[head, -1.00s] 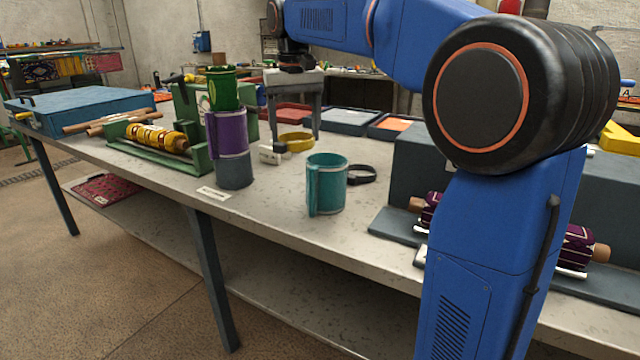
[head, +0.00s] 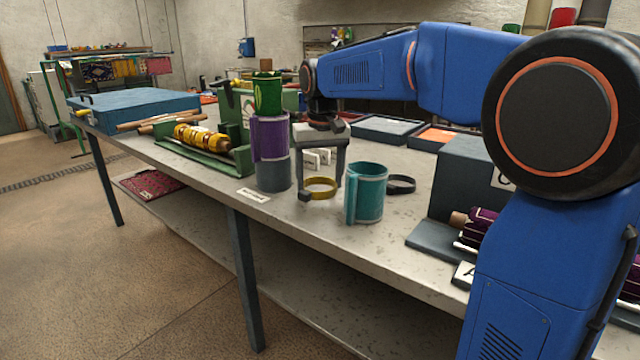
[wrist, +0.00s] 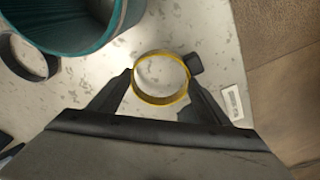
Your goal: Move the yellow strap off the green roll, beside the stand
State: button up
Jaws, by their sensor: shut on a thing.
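The yellow strap (head: 320,194) is a ring with a dark buckle. My gripper (head: 321,183) points down and is shut on it, low over the table, right of an upright stack. In the wrist view the strap (wrist: 160,100) lies between my two fingers (wrist: 160,82), buckle at the right. I cannot tell whether it touches the table. The green roll (head: 268,94) stands on top of a purple roll (head: 269,137), above a grey cylinder (head: 273,173) that looks like the stand. No strap is around the green roll.
A teal mug-like cylinder (head: 368,193) and a dark strap (head: 401,184) are just right of my gripper. A white label (head: 253,195) lies at the table's front edge. A green cradle (head: 205,157) holds a yellow roll at the left. Some bare tabletop lies around the strap.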

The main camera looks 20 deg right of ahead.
jog(key=shift+f, duration=0.7)
jog(key=o, duration=1.1)
jog(key=shift+f, duration=0.1)
jog(key=r, duration=0.4)
jog(key=s+r, duration=0.1)
jog(key=r, duration=0.7)
jog(key=shift+s+r, duration=0.1)
jog(key=shift+s, duration=0.1)
